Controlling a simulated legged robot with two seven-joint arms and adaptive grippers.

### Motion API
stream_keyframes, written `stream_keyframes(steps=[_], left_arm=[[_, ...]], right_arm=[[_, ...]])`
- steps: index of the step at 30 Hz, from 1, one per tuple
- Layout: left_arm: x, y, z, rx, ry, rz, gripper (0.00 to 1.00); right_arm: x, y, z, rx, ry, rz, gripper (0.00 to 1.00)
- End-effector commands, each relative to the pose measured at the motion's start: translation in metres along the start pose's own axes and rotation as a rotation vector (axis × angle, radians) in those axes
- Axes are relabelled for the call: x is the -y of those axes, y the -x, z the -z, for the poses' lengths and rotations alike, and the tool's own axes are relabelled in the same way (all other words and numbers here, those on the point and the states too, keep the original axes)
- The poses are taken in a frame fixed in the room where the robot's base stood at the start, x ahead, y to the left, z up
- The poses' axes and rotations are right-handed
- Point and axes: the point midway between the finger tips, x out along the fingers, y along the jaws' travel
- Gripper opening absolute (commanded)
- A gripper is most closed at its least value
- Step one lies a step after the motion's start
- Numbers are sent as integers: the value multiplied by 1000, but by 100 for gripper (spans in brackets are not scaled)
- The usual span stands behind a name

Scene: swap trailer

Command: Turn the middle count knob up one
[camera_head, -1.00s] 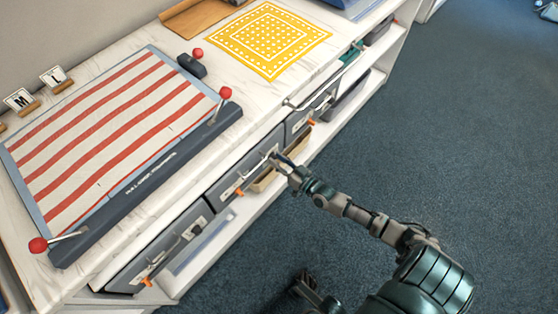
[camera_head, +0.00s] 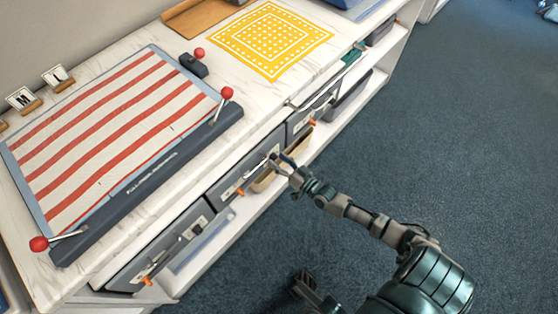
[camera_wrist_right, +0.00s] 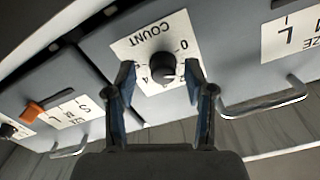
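The middle count knob (camera_wrist_right: 162,66) is a black round knob on a white plate (camera_wrist_right: 150,38) marked COUNT, on the grey front of the middle drawer unit (camera_head: 228,186). In the right wrist view the plate's numbers stand upside down. My right gripper (camera_wrist_right: 158,80) is open, its two blue-padded fingers on either side of the knob, with nothing clearly gripped. In the head view my right gripper (camera_head: 283,162) is at the front of the middle unit and hides part of it. My left gripper (camera_head: 304,284) is low in the picture; its fingers are too dark to read.
The counter holds a red-striped cloth on a board (camera_head: 110,140) with red-knobbed levers and a yellow cloth (camera_head: 265,38). Metal handles (camera_wrist_right: 264,104) and orange sliders (camera_head: 238,191) stick out from the unit fronts.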

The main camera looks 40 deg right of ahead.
Motion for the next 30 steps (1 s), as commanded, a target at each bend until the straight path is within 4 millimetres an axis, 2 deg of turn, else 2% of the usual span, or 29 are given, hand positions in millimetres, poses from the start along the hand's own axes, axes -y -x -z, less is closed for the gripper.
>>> stream_keyframes(steps=[7,11,21,25,30], left_arm=[[0,-1,0,-1,-1,-9,55],[0,0,2,-2,0,-8,55],[-1,0,2,-2,0,-6,55],[-1,0,2,-2,0,-6,55],[0,0,2,-2,0,-5,55]], right_arm=[[1,0,3,-5,1,2,54],[1,11,2,-4,0,1,54],[-1,84,0,0,1,1,54],[-1,105,0,-1,-1,0,54],[-1,118,0,-3,0,1,54]])
